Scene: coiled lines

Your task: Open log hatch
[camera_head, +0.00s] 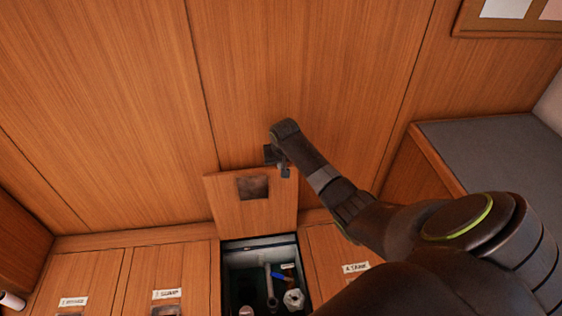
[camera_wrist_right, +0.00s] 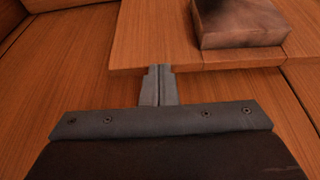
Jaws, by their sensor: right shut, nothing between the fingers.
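The log hatch (camera_head: 233,209) is a square wooden panel standing raised against the wooden wall, with a dark square pull (camera_head: 253,187) on its face. Below it is the open compartment (camera_head: 259,246), with pipes and a blue-handled valve (camera_head: 280,275) inside. My right gripper (camera_head: 284,172) is at the raised hatch's top right edge, its fingers shut with nothing between them. In the right wrist view the shut fingers (camera_wrist_right: 158,75) are at the edge of the wooden panel (camera_wrist_right: 150,40), beside its pull (camera_wrist_right: 238,22); I cannot tell whether they touch. My left gripper is out of view.
Closed floor hatches with labels lie left (camera_head: 165,277) and right (camera_head: 335,255) of the opening. A grey-topped bench (camera_head: 495,155) stands at the right. A white cylindrical object (camera_head: 12,300) is at the lower left edge. A board (camera_head: 510,18) hangs at the top right.

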